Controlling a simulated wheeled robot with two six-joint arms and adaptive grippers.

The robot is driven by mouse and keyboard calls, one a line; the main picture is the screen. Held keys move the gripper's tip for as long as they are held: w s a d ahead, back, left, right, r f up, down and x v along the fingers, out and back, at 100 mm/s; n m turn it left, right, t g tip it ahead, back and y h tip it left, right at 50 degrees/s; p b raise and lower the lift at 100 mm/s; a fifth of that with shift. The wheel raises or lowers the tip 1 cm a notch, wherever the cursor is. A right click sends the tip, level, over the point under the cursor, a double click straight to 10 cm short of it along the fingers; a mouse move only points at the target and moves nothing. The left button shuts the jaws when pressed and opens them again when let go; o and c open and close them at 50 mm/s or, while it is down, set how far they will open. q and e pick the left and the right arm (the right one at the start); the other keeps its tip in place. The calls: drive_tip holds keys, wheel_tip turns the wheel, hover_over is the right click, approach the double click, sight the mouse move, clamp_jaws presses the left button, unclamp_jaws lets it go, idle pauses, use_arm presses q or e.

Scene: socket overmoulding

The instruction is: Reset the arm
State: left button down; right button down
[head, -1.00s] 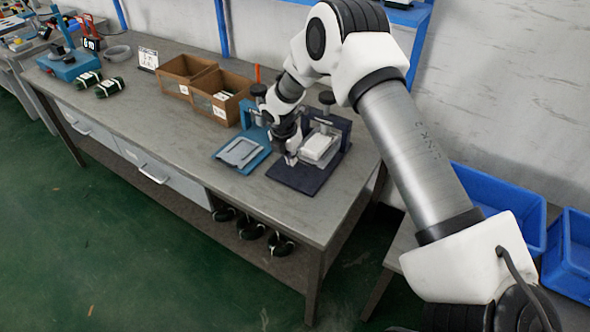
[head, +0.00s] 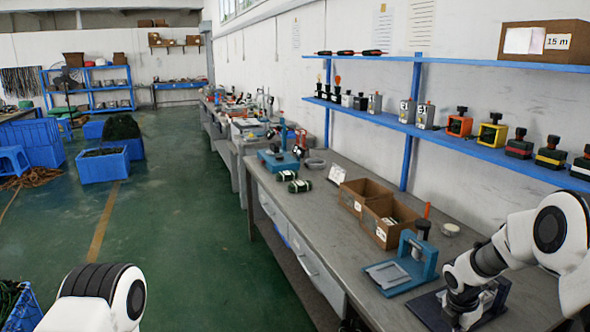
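My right arm comes in from the right, and its gripper (head: 463,309) is low over the dark press fixture (head: 428,312) at the near end of the workbench. The fingers are small and partly hidden, so I cannot tell whether they are open or shut. A blue press fixture (head: 388,277) stands just left of it, apart from the gripper. A white and black part of my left arm shows at the bottom left, but the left gripper is out of view.
Two cardboard boxes (head: 388,229) stand on the grey workbench (head: 345,250) behind the blue fixture. A blue shelf (head: 470,143) with several small moulds hangs above. Blue crates (head: 105,163) stand on the floor at left. The green floor (head: 190,240) between is largely clear.

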drive_tip(key=s+a+f+m+g+y, duration=0.1)
drive_tip(key=s+a+f+g, duration=0.1)
drive_tip(key=s+a+f, duration=0.5)
drive_tip(key=s+f+m+g, duration=0.1)
drive_tip(key=s+f, duration=0.4)
drive_tip(key=s, duration=0.6)
drive_tip(key=s+a+f+m+g+y, duration=0.1)
drive_tip(key=s+a+f+g, duration=0.1)
drive_tip(key=s+a+f, duration=0.35)
drive_tip(key=s+a+m+t, duration=0.2)
drive_tip(key=s+m+t, duration=0.2)
drive_tip(key=s+m, duration=0.9)
drive_tip(key=m, duration=0.7)
drive_tip(key=shift+r+y, duration=0.3)
drive_tip(key=shift+r, duration=0.05)
